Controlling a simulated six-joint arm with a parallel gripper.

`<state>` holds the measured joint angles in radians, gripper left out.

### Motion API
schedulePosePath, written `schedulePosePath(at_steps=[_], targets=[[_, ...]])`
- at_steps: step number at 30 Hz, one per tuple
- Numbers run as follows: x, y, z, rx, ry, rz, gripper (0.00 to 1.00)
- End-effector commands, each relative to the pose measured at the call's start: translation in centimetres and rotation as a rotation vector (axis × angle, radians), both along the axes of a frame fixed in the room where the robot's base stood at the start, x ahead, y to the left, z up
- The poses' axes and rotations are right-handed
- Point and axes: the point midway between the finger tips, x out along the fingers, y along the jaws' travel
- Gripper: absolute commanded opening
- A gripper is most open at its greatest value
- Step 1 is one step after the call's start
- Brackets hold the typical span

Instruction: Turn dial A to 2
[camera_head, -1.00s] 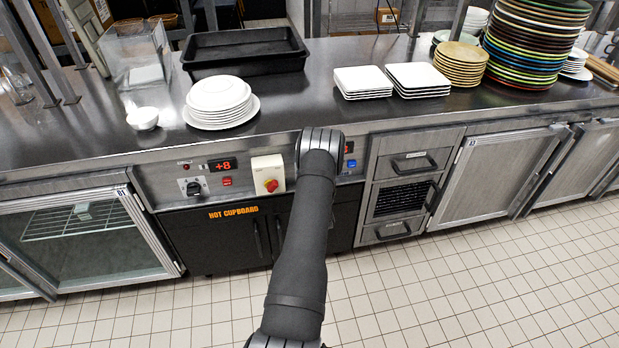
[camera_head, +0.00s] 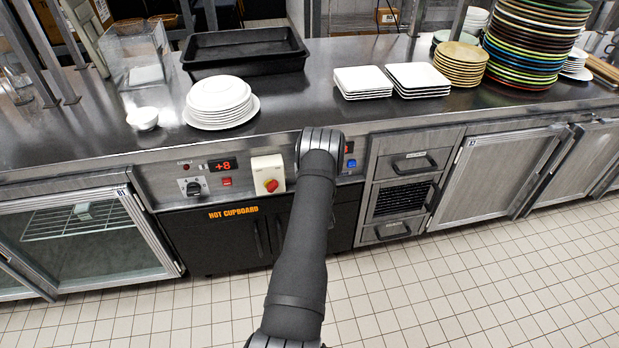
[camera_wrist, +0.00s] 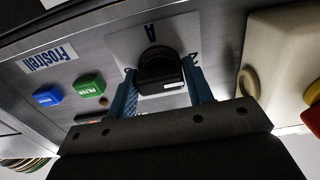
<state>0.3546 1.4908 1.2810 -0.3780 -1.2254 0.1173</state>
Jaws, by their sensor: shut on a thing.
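Dial A (camera_wrist: 160,72) is a black round knob on a white plate marked "A" (camera_wrist: 151,30), at the middle of the wrist view. My gripper (camera_wrist: 158,64) has one blue finger on each side of the knob and is shut on it. The scale marks beside the fingers are partly covered, and I cannot read the dial's setting. In the head view my own arm hides the gripper and dial A.
A cream box (camera_wrist: 285,50) stands close on the right in the wrist view. A green button (camera_wrist: 90,86) and a blue button (camera_wrist: 47,97) sit to the left. In the head view, a red-knobbed switch box (camera_head: 262,167) and another black dial (camera_head: 194,187) are left of my arm.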

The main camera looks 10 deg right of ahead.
Motion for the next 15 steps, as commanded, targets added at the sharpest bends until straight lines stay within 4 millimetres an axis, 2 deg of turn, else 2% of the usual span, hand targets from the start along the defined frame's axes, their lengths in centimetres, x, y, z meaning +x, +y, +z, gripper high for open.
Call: schedulePosePath(at_steps=[1, 2, 4, 15], targets=[[-0.03, 0.01, -0.04, -0.001, 0.001, 0.000, 0.24], [-0.03, 0.01, -0.04, 0.000, 0.001, 0.000, 0.51], [-0.03, 0.01, -0.04, 0.000, 0.001, 0.000, 0.64], [-0.43, -0.02, -0.03, 0.001, 0.001, 0.000, 0.65]])
